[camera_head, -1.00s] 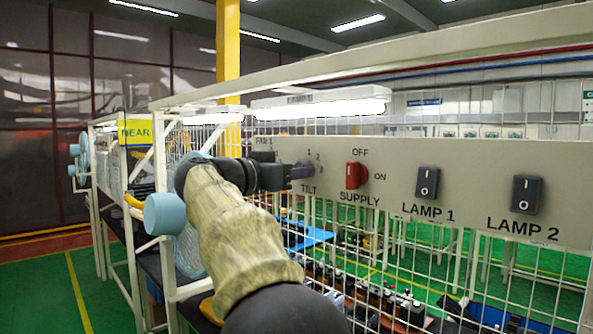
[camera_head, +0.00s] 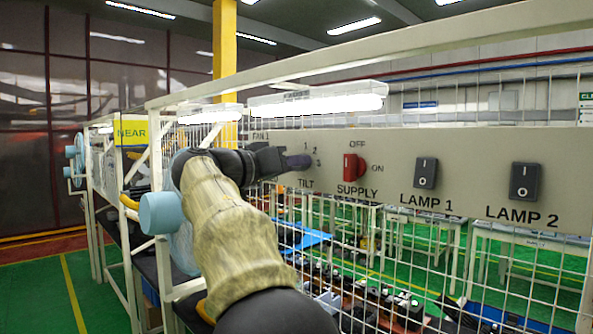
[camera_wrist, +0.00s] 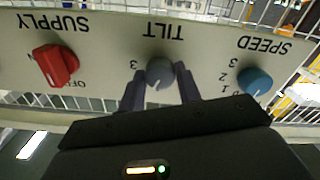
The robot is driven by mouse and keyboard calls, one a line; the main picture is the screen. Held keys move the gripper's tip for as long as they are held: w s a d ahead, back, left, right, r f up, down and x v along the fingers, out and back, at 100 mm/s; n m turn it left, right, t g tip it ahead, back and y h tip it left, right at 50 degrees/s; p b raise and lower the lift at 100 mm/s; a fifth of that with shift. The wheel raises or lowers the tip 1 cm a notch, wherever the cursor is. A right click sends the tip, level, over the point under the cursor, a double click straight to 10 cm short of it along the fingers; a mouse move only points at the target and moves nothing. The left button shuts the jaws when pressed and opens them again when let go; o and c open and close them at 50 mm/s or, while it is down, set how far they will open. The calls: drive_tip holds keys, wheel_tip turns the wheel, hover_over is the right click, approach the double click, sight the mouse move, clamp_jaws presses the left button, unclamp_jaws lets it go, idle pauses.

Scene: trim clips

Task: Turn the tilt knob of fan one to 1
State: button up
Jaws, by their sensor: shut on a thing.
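The fan 1 panel (camera_head: 440,180) carries the tilt knob. In the wrist view the picture is upside down, and the grey tilt knob (camera_wrist: 160,73) sits between the two dark purple fingers of my gripper (camera_wrist: 160,84). My gripper is shut on the knob. A pale mark on the knob points toward the bottom of the wrist picture, away from the word TILT; the digit it meets is hidden by my gripper.
The red supply knob (camera_head: 352,167) is just right of the tilt knob. Lamp 1 switch (camera_head: 426,172) and lamp 2 switch (camera_head: 525,181) are farther right. A blue speed knob (camera_wrist: 255,81) is on the tilt knob's other side. A wire grid backs the panel.

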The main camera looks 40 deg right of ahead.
drive_tip(key=shift+f+n+b, duration=0.15)
drive_tip(key=shift+n+b, duration=0.35)
drive_tip(key=shift+n, duration=2.1)
drive_tip(key=o, duration=1)
drive_tip(key=shift+c, duration=0.2)
